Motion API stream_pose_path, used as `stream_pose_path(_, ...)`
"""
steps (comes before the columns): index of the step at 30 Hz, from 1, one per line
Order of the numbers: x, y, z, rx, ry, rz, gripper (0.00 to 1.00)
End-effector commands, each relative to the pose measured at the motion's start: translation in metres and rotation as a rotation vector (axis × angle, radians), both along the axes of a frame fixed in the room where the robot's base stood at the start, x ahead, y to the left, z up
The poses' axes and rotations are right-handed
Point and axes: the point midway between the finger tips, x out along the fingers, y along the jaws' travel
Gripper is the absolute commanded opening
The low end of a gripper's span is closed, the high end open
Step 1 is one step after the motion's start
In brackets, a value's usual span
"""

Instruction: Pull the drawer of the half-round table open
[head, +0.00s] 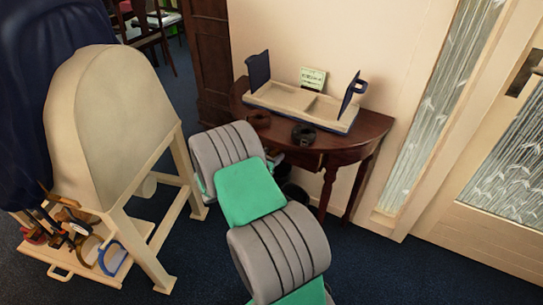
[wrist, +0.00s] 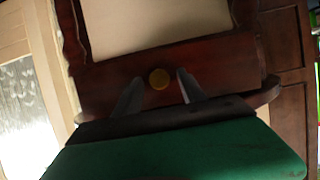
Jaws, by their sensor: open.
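The half-round table (head: 372,128) is dark reddish wood and stands against the cream wall in the head view. My grey and green arm reaches to its front and hides most of the drawer there. In the wrist view the drawer front (wrist: 215,68) shows as a dark wood panel with a round brass knob (wrist: 159,79). My gripper (wrist: 160,77) is open, with one finger on each side of the knob in the picture. Small gaps show between the knob and both fingers. Whether the fingertips reach as deep as the knob, I cannot tell. The drawer looks closed, though its edges are unclear.
A wooden stand (head: 160,240) with a cream rounded form and tools is at left. Glazed doors (head: 510,165) are at right.

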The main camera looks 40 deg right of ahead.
Motion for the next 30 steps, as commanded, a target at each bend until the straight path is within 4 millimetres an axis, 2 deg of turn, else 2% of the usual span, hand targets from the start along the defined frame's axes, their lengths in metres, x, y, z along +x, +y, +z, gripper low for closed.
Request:
stream_pose_path(3, -0.0001, 0.0003, 0.0001, 0.0, 0.0, 0.0, 0.46)
stream_pose_path(20, -0.0003, 0.0005, 0.0001, 0.001, 0.001, 0.0, 0.0)
stream_pose_path(30, -0.0002, 0.0007, 0.0001, 0.001, 0.001, 0.0, 0.0)
